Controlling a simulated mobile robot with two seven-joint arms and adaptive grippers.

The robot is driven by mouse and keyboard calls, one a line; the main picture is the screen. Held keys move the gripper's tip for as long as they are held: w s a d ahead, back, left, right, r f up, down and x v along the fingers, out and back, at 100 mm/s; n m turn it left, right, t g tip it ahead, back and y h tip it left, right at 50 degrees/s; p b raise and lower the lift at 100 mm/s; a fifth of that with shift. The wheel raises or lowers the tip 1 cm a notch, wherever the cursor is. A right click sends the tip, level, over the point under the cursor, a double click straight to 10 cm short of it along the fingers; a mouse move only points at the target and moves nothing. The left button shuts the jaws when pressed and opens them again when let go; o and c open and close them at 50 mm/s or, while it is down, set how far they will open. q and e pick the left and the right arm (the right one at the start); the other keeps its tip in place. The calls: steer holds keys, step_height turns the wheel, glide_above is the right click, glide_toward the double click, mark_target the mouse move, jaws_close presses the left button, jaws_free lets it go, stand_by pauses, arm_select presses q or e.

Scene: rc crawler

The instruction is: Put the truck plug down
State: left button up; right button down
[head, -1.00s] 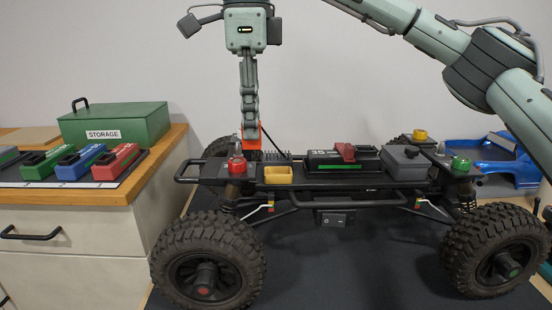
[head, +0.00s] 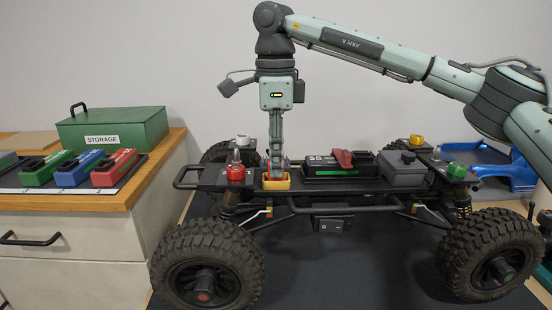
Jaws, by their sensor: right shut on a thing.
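My right gripper (head: 277,170) points straight down at the left part of the truck chassis (head: 340,187). Its fingertips are at a small yellow open-topped holder (head: 276,184) on the chassis, and are partly hidden by the holder's rim. The gripper is shut on the truck plug, which is mostly hidden by the fingers and the holder. I cannot tell whether the plug touches the holder's floor. My left gripper is not in view.
A red cap (head: 235,172) stands left of the holder, and a black battery pack (head: 325,167) lies right of it. A grey box (head: 402,168) is further right. Coloured packs lie on the cabinet beside a green storage box (head: 115,131). A blue body shell (head: 505,168) is at right.

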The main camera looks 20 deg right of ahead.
steer(key=shift+f, duration=0.15)
steer(key=c, duration=1.5)
jaws_free()
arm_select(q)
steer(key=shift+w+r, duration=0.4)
arm_select(e)
step_height(320, 180, up, 2)
steer(key=shift+r, duration=0.2)
step_height(320, 180, up, 6)
steer(key=shift+f, duration=0.2)
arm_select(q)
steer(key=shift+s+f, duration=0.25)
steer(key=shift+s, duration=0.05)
arm_select(e)
steer(key=shift+r, duration=2.15)
